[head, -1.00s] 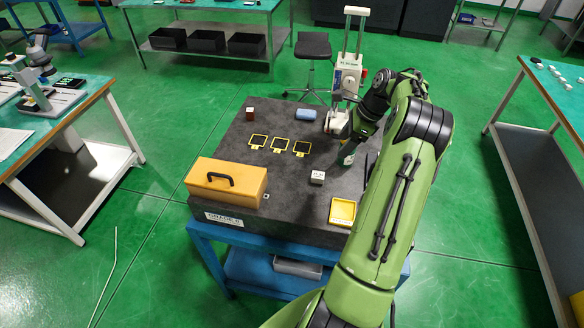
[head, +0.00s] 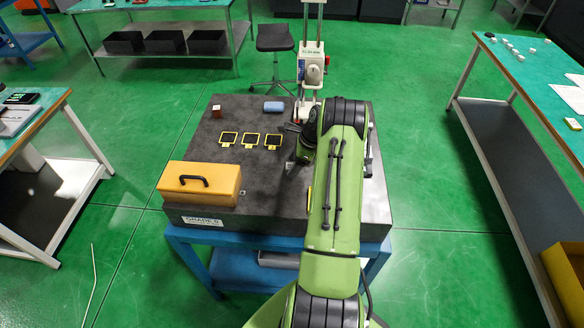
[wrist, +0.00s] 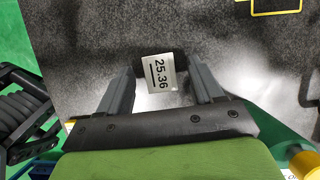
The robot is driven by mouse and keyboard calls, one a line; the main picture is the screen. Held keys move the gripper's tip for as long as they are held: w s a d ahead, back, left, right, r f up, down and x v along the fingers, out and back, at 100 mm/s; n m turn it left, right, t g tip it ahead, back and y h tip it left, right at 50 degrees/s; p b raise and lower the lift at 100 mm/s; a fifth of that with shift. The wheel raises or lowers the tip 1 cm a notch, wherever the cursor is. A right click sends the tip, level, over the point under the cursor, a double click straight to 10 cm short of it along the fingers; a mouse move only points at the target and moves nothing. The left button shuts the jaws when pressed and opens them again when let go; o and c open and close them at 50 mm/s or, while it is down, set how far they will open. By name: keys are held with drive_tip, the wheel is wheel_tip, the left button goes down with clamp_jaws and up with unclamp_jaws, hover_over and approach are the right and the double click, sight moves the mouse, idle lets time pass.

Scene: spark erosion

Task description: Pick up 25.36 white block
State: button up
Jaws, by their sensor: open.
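The white block (wrist: 160,73) shows in the wrist view with its face marked 25.36 and a dark area around it. It lies on the dark grey stone plate (head: 240,112). My gripper (wrist: 160,80) is open, with one grey finger on each side of the block. Gaps show between the fingers and the block's label, and I cannot tell how high the fingertips are above the plate. In the head view my arm covers most of the gripper, and only a small pale patch shows near the block's place.
A yellow box with a black handle (head: 200,184) stands at the plate's front left. Three yellow-framed dark squares (head: 250,140) lie mid-plate.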

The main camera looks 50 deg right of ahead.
drive_tip(key=shift+w+f, duration=0.1)
drive_tip(key=shift+f, duration=0.1)
drive_tip(key=c, duration=0.3)
clamp_jaws()
